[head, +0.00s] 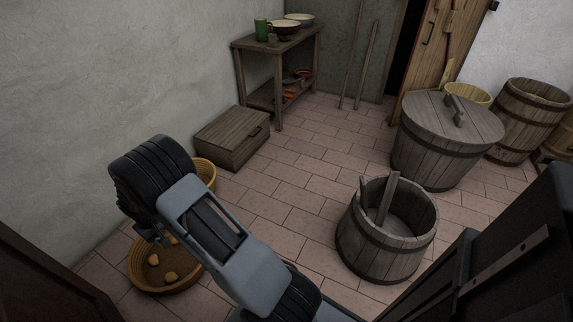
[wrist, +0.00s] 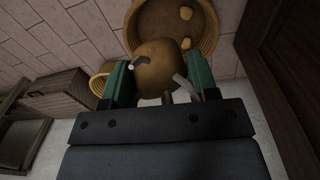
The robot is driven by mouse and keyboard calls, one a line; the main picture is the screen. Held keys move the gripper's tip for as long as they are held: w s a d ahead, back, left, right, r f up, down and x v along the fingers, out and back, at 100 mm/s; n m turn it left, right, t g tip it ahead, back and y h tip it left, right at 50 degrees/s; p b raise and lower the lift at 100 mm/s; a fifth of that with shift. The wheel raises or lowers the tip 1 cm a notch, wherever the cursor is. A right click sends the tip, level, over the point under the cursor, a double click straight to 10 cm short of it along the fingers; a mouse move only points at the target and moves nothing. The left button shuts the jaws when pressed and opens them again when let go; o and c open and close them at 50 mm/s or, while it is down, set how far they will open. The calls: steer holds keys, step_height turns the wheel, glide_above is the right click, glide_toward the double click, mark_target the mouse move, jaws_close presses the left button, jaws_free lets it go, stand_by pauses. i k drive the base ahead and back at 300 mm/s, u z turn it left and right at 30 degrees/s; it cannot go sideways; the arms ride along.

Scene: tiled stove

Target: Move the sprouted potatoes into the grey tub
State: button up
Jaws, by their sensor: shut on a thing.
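My gripper (wrist: 160,72) is shut on a brown potato (wrist: 158,60), which sits between the green fingers in the wrist view. Pale and dark sprout-like stubs stick out of it. The open grey wooden tub (head: 378,262) stands right of centre, with a wooden stick leaning inside.
A second basket (head: 206,170) stands behind my arm. A wooden box (head: 232,140) and a shelf table (head: 280,45) line the left wall. A lidded tub (head: 440,150) and a barrel (head: 528,120) stand at right. Tiled floor between basket and tub is clear.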

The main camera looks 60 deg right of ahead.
mark_target(395, 221)
steer(key=k, duration=0.3)
steer(key=z, duration=4.55)
steer(key=i, duration=3.05)
steer(key=u, duration=4.65)
steer(key=i, duration=0.3)
steer(key=z, duration=0.05)
